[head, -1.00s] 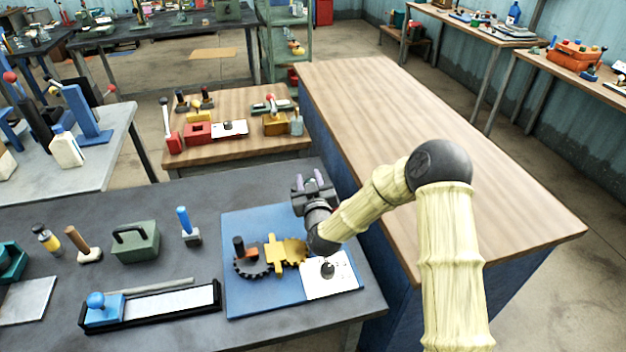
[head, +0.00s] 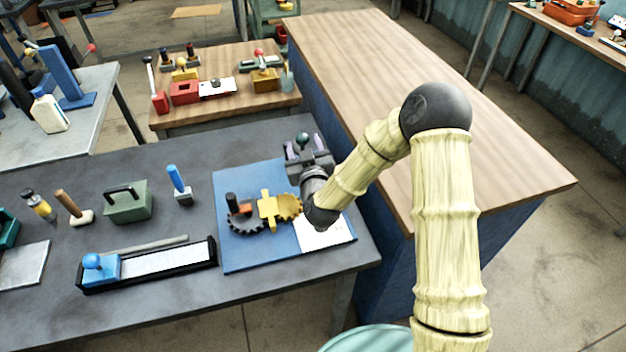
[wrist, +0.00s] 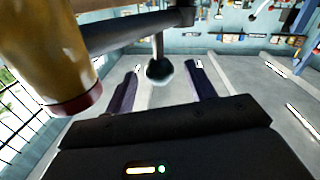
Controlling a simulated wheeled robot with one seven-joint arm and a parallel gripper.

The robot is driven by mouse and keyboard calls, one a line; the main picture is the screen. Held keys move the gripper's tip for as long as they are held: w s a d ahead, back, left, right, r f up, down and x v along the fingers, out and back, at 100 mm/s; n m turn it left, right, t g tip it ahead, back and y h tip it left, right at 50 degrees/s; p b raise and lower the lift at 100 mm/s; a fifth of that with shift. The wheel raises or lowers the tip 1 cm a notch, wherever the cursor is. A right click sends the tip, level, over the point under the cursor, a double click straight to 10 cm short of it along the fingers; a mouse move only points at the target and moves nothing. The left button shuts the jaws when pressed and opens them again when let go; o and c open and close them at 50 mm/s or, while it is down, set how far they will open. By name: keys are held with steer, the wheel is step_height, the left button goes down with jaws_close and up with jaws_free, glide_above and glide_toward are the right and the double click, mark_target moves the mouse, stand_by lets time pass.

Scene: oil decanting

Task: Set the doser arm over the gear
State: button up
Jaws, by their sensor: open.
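My gripper (head: 308,152) is open at the back right edge of the blue board (head: 245,258). A dark round knob (head: 302,138) shows at its fingers. In the wrist view the knob (wrist: 158,70) hangs on a thin stem from a grey bar (wrist: 125,35), between the two spread fingers of my gripper (wrist: 160,85); I see no finger touching it. A gold cylinder with a red rim (wrist: 45,50) is close at the left there. On the board are a dark toothed gear (head: 246,226), a gold gear (head: 289,207) and a yellow cross-shaped piece (head: 267,206). My wrist hides part of the board.
A white card (head: 320,237) lies on the board's right side. A black tray with a blue knob block (head: 100,268), a green box (head: 127,203) and a blue-handled tool (head: 179,185) stand to the left. A wooden-topped bench (head: 390,80) is close on the right.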

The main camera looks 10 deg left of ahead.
steer(key=v, duration=1)
steer(key=shift+s+p, duration=0.4)
steer(key=shift+p, duration=0.05)
steer(key=shift+p+v, duration=1)
steer(key=shift+p, duration=0.75)
steer(key=shift+a, duration=0.15)
